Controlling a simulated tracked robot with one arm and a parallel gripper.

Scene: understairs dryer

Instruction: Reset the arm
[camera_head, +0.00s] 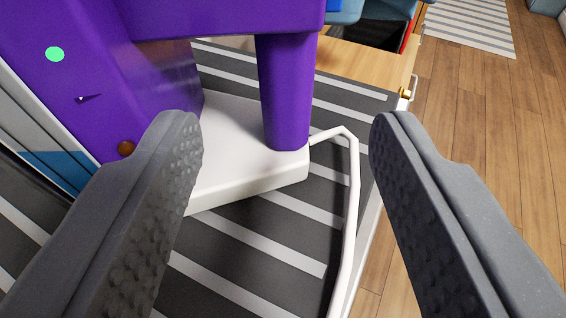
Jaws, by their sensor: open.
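My gripper (286,135) is open, with one dark grey padded finger at the left and one at the right of the head camera view. Nothing is held between the fingers. Beyond and between them stands a purple appliance-like object (289,95) with a thick purple post on a white base (235,140). The left finger covers part of the white base. I cannot tell from this view whether either finger touches anything. The rest of my arm is not in view.
The object stands on a grey-and-white striped surface (265,249). A white cord-like strip (353,200) runs from its base toward the bottom. A wooden floor (475,130) at the right looks mostly clear, with a striped rug (470,22) farther back.

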